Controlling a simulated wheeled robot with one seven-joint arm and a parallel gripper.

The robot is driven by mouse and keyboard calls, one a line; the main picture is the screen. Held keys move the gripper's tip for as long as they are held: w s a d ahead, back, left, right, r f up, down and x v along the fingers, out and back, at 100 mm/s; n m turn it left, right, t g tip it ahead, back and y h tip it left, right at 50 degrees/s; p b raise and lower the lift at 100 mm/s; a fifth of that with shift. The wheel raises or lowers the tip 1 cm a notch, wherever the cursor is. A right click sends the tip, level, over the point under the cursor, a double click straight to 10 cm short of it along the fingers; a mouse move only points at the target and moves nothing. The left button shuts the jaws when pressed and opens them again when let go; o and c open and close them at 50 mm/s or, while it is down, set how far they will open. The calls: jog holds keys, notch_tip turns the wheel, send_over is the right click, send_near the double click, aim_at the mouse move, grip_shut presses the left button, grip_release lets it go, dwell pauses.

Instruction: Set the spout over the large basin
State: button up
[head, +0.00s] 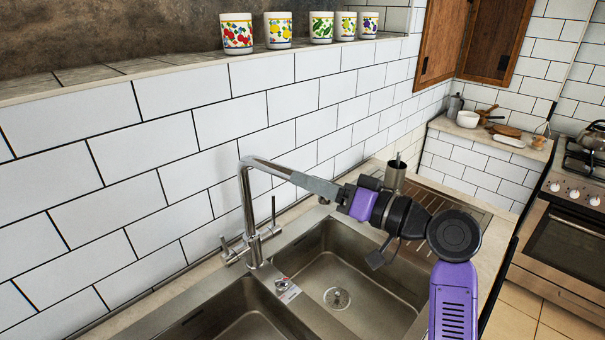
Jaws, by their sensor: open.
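The chrome tap (247,205) stands at the back of the sink between two basins. Its spout (264,165) points right, its line running above the back part of the right basin (345,262), whose drain shows. The left basin (235,318) is cut off by the lower picture edge, so I cannot compare the full sizes. My gripper (312,184) is open at the spout's outer part, its grey fingers in line with it. The spout's tip is hidden there, and I cannot tell whether the fingers touch it.
The tap's lever (273,212) rises right of its column. A metal cup (395,175) stands behind my wrist, near the drainboard (450,203). Several patterned mugs (321,27) line the ledge above the tiled wall. A stove (570,220) is at the far right.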

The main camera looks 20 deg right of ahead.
jog(key=shift+x, duration=1.3)
jog(key=shift+c, duration=0.5)
grip_shut()
